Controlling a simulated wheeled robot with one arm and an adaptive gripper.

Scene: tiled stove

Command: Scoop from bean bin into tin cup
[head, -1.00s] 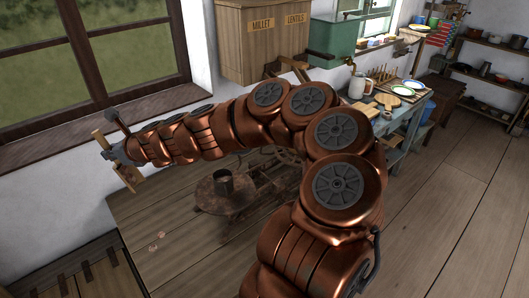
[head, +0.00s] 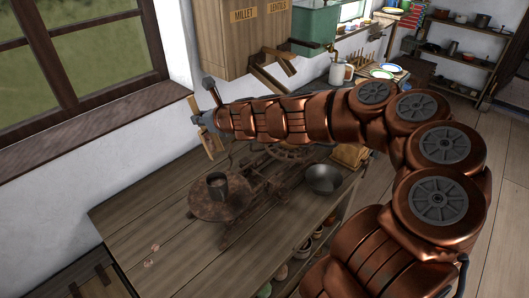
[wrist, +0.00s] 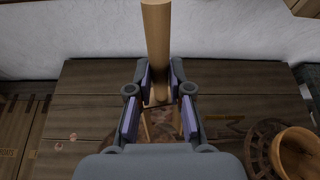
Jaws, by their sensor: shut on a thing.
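My gripper (head: 205,122) is at the far left end of my copper arm, raised over the back of the table near the wall. In the wrist view my gripper (wrist: 160,95) is shut on a wooden handle (wrist: 157,40), which points up in the picture. The wood (head: 209,143) also shows below the gripper in the head view. I cannot make out the scoop's bowl end. The dark tin cup (head: 217,186) stands upright on a round rusty plate (head: 205,211), in front of and below the gripper. No bin labelled beans is in view.
A wooden cabinet (head: 224,48) labelled millet and lentils hangs on the wall behind. A grey metal bowl (head: 323,181) stands on the table (head: 150,225). A tan round bowl-like thing (wrist: 298,150) shows at the right in the wrist view. The table's left part is mostly clear.

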